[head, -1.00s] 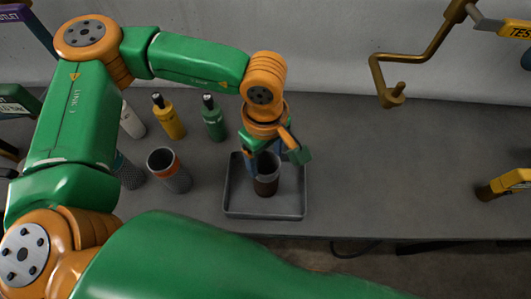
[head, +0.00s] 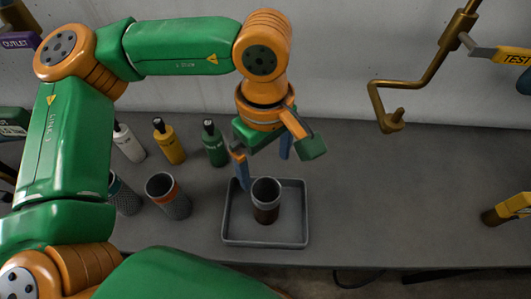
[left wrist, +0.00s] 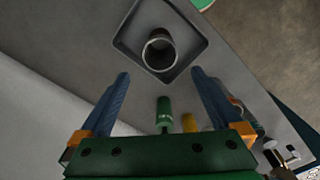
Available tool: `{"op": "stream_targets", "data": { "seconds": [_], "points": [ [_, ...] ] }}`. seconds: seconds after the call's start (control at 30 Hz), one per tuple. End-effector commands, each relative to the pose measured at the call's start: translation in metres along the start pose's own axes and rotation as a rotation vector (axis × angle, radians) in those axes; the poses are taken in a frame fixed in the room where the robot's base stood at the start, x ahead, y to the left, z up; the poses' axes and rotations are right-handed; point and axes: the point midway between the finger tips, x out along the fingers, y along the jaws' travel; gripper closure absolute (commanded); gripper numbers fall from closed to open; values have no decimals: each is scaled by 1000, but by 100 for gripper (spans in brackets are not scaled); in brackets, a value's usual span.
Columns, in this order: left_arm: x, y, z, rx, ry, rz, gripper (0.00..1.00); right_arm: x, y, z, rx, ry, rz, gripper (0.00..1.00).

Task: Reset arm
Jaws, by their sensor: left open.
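My left gripper (head: 264,165) is open and empty. It is raised above the table, behind and above a shallow grey tray (head: 231,224). In the left wrist view its two blue fingers (left wrist: 160,97) are spread with nothing between them. A dark cylindrical cup (head: 266,204) stands upright in the tray, apart from the fingers. The cup (left wrist: 159,52) and the tray (left wrist: 122,40) also show in the left wrist view, beyond the fingertips. My right gripper is not in view.
White (head: 129,144), yellow (head: 169,145) and green (head: 214,145) bottles stand left of the tray. An orange-banded cylinder (head: 168,197) and another cylinder (head: 123,196) stand nearer. A brass pipe (head: 420,83) hangs at right, with a yellow-handled part (head: 508,208) below.

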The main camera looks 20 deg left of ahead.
Motion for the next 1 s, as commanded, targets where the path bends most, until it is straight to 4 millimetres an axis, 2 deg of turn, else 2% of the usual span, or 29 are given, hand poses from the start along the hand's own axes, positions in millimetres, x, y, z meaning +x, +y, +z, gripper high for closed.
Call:
{"op": "stream_targets", "data": {
  "seconds": [0.1,0.2,0.67,0.73,0.9,1.0],
  "points": [
    [-24,1,0,1,0,3,0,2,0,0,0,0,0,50],
    [-36,0,0,1,-1,1,0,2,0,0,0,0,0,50],
    [-40,0,0,2,-1,-1,0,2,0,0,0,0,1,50],
    [-47,0,0,2,-1,-1,0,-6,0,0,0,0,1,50],
    [-90,0,0,2,-1,-1,0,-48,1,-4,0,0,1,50],
    [-106,0,0,2,-1,-1,0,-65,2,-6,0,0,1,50]
  ]
}}
